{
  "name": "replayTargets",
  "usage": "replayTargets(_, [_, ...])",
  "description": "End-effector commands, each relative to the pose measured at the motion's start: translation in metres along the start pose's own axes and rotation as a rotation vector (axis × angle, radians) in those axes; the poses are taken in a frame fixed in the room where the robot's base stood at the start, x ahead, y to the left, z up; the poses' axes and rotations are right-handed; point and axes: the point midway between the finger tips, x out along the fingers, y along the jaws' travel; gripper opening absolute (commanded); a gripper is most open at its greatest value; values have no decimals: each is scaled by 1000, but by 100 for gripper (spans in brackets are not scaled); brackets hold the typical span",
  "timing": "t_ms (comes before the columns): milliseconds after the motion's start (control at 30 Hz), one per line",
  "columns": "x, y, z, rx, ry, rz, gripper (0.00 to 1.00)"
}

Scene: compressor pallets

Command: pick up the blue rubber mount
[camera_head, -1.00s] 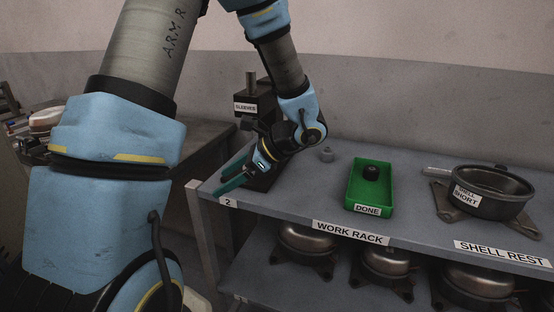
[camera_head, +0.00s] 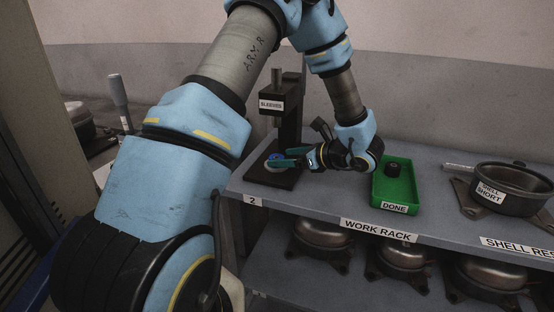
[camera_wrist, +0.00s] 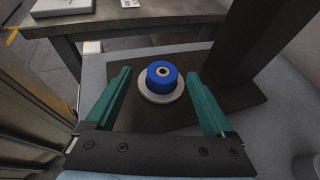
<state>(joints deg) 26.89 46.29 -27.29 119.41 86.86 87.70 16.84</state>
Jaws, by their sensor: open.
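The blue rubber mount (camera_wrist: 162,74) is a short blue cylinder with a metal bore. It sits upright on a pale round disc (camera_wrist: 161,95) on the dark base plate of the sleeve press. In the head view the mount (camera_head: 277,157) shows small, partly behind my gripper. My gripper (camera_head: 285,158) is open, its green fingers reaching toward the press base from the right. In the wrist view my gripper (camera_wrist: 160,92) has one finger on each side of the mount, with gaps between, and nothing is held.
The press column (camera_head: 291,122), with a SLEEVES label, stands behind the mount. A green DONE tray (camera_head: 409,176) holding a dark part (camera_head: 394,169) sits to the right. A black pot (camera_head: 514,193) stands farther right. Compressors fill the lower shelf.

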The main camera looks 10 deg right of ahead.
Motion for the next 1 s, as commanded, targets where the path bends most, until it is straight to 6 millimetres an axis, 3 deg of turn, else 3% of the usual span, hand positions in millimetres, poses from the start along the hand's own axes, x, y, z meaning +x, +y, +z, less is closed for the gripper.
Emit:
replayTargets(300, [40, -4, 1, -2, 1, 4, 87])
replayTargets(567, [43, -5, 0, -2, 0, 1, 87])
replayTargets(1000, [42, -4, 0, -2, 1, 1, 39])
